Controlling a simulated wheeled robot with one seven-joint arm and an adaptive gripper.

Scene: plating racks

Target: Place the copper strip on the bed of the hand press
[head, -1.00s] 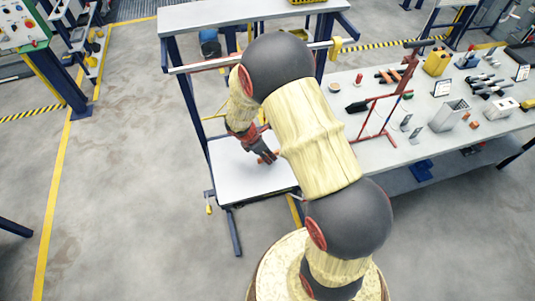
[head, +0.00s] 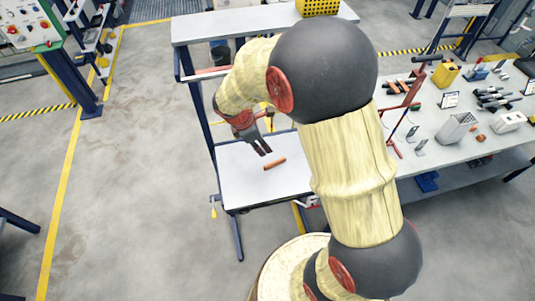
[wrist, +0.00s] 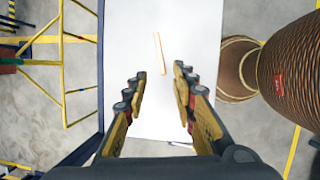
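The copper strip (head: 274,163), a thin orange-brown bar, lies on the white side table. It also shows in the wrist view (wrist: 159,53), beyond the fingertips and roughly in line with the gap between them. My gripper (head: 263,149) is above the table, up and left of the strip in the head view. In the wrist view my gripper (wrist: 159,82) is open, with nothing between its fingers.
The white side table (head: 245,190) is otherwise bare where visible. The long bench (head: 440,130) at right holds a grey bin (head: 458,128), a yellow box (head: 446,75) and several small parts. A raised shelf (head: 215,25) with a yellow crate (head: 317,6) stands behind. My arm hides the middle.

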